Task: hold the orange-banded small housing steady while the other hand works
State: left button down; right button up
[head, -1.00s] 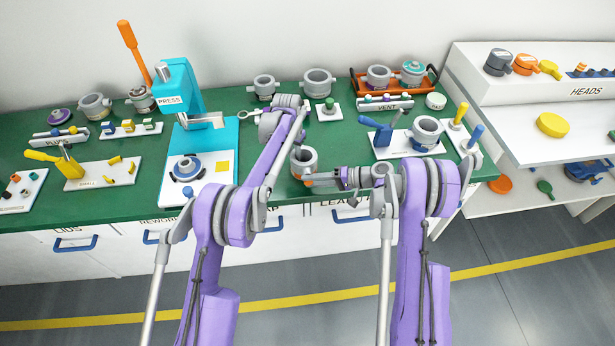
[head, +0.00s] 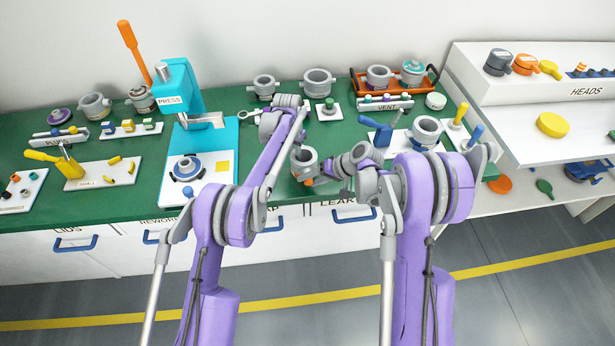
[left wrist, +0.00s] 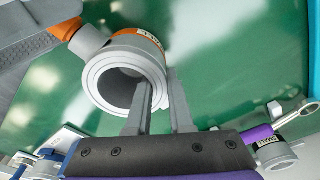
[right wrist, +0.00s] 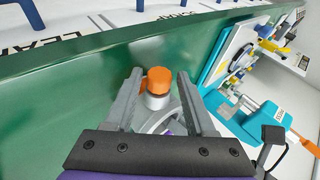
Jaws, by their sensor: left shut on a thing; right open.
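The orange-banded small housing (head: 307,166) is a grey cup near the front edge of the green bench. In the left wrist view its open bore (left wrist: 118,88) faces the camera and the orange band (left wrist: 143,35) shows behind the rim. My left gripper (left wrist: 158,84) is shut on its wall, one finger in the bore and one outside. An orange cap (right wrist: 158,78) sits on the housing's grey side port (right wrist: 157,101). My right gripper (head: 322,176) is open, its fingers on either side of the capped port; whether they touch it, I cannot tell.
The turquoise press (head: 182,95) stands to the left. A white plate with a blue lever (head: 376,130) and a grey housing (head: 426,130) lies to the right. An orange tray (head: 357,86) is at the back. Green bench is bare around the held housing.

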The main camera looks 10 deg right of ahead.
jog(key=h, duration=0.2)
jog(key=a+n+h, duration=0.1)
jog(key=h, duration=0.2)
jog(key=shift+r+h, duration=0.15)
jog(key=shift+h, duration=0.15)
jog(key=shift+d+h, duration=0.15)
jog(key=shift+h, duration=0.75)
grip_shut()
jog(key=y, duration=0.2)
jog(key=d+y, duration=0.1)
jog(key=y, duration=0.1)
jog(key=shift+m+y, duration=0.3)
jog(key=shift+y, duration=0.1)
jog(key=y, duration=0.3)
jog(key=f+m+y, duration=0.1)
jog(key=y, duration=0.2)
jog(key=shift+w+d, duration=0.1)
jog(key=shift+d, duration=0.05)
grip_release()
jog(key=shift+r, duration=0.15)
jog(key=shift+v, duration=2.45)
